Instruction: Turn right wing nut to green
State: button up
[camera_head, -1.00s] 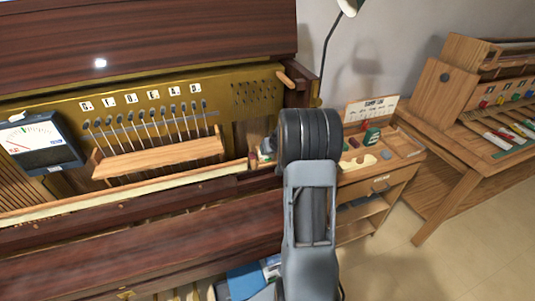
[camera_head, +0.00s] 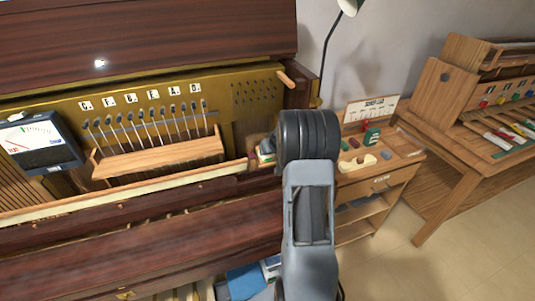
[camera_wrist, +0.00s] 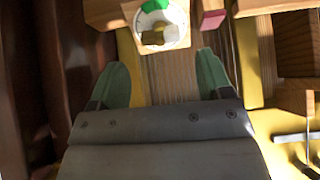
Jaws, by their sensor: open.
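In the wrist view, a brass-coloured wing nut (camera_wrist: 153,37) sits on a round white dial (camera_wrist: 176,37) with a green patch (camera_wrist: 153,5) at its top edge. The dial is mounted on a wooden block. My gripper (camera_wrist: 163,72) is open, with its two green fingers spread apart and empty. The wing nut lies beyond the fingertips, between their lines and slightly left of centre. No contact shows. In the head view my arm hides the fingers and the wing nut.
In the head view, the open piano holds a hammer rack (camera_head: 160,155) and a meter (camera_head: 38,140) at left. A side table (camera_head: 385,175) with small items stands at right.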

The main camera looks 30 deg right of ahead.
jog(key=shift+b+x, duration=1.35)
jog(key=shift+x, duration=2.2)
jog(key=shift+s+r, duration=0.4)
jog(key=shift+r, duration=0.1)
jog(key=c, duration=0.7)
jog(key=shift+f+b, duration=0.1)
jog(key=shift+b, duration=0.35)
